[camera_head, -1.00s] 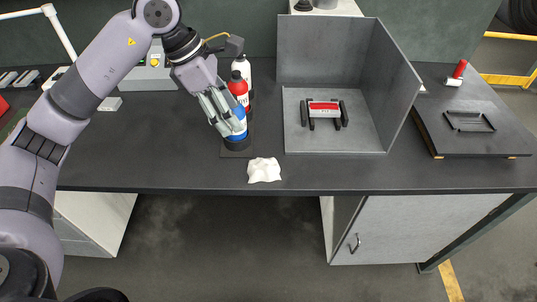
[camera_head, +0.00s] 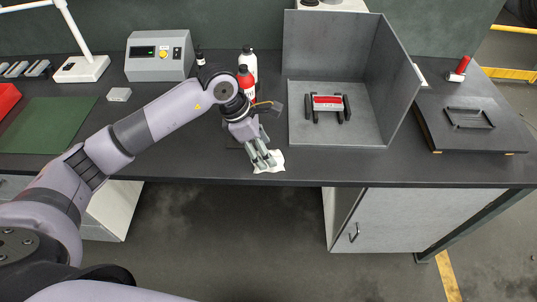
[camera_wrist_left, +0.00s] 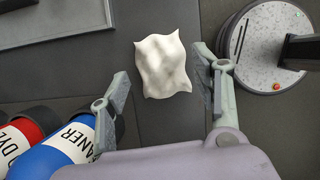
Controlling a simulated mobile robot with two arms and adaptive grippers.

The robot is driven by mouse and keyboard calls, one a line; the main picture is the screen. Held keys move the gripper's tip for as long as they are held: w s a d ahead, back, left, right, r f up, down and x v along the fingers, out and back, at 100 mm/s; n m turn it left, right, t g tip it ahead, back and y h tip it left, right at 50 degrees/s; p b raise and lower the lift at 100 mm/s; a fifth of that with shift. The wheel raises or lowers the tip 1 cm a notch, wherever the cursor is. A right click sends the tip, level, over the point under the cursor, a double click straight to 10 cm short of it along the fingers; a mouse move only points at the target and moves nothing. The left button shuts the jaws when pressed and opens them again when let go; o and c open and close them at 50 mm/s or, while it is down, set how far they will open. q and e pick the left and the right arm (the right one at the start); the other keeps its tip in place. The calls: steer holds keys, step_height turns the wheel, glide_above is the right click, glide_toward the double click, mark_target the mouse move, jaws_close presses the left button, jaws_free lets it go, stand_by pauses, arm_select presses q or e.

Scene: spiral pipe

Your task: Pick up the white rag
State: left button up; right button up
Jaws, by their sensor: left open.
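The white rag (camera_head: 276,166) lies crumpled on the dark table near its front edge. In the left wrist view the rag (camera_wrist_left: 162,66) sits ahead of and between the two fingers. My left gripper (camera_head: 265,164) is over the rag in the head view and hides part of it. The left wrist view shows the left gripper (camera_wrist_left: 162,92) open, with its fingers apart on either side of the rag and nothing held. I cannot tell whether the fingertips touch the table. My right gripper is not in view.
Red (camera_head: 245,84) and white (camera_head: 249,62) bottles stand behind my gripper. A blue cleaner bottle (camera_wrist_left: 62,150) shows close by in the left wrist view. A grey open box (camera_head: 300,138) is to the right. The table's front edge is close to the rag.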

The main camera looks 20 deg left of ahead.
arm_select(q)
steer(key=shift+x, duration=0.8)
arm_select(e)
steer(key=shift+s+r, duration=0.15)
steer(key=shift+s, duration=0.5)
arm_select(q)
steer(key=shift+c, duration=0.3)
steer(key=c, duration=0.4)
steer(key=shift+r, duration=0.1)
steer(key=c, duration=0.8)
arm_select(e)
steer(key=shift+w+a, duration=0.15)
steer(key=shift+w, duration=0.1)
arm_select(q)
steer(key=shift+r, duration=0.6)
step_height(320, 180, up, 19)
steer(key=shift+f+b, duration=0.1)
steer(key=shift+b, duration=1.1)
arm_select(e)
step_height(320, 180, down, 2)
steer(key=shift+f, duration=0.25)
